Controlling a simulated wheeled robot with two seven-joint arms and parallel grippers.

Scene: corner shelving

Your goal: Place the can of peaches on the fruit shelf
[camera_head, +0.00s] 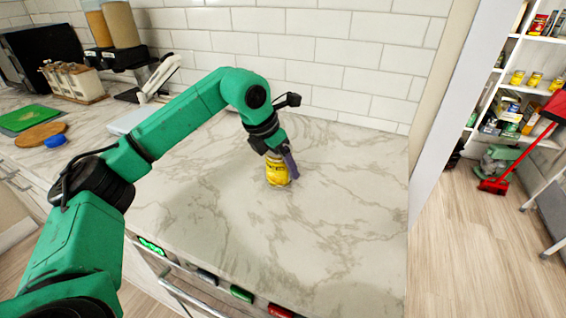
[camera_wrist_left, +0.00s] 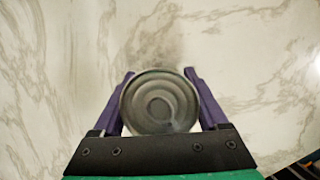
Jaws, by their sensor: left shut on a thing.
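A yellow can (camera_head: 278,171), the can of peaches, stands upright at the marble counter. My left gripper (camera_head: 285,163) is shut on it from above. In the left wrist view the can's round metal lid (camera_wrist_left: 160,101) sits between the two purple fingers of the left gripper (camera_wrist_left: 160,95), which touch its sides. I cannot tell whether the can's base touches the counter. The fruit shelf is probably among the white shelves (camera_head: 545,90) at the right, which hold several small yellow cans (camera_head: 535,79). My right gripper is not in view.
The marble counter (camera_head: 350,220) is clear around the can. Cutting boards (camera_head: 38,134), a jar rack (camera_head: 75,82) and dispensers (camera_head: 120,25) stand at the left. A white wall panel (camera_head: 445,120) separates the counter from the shelves. A red broom (camera_head: 495,186) stands before the shelves.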

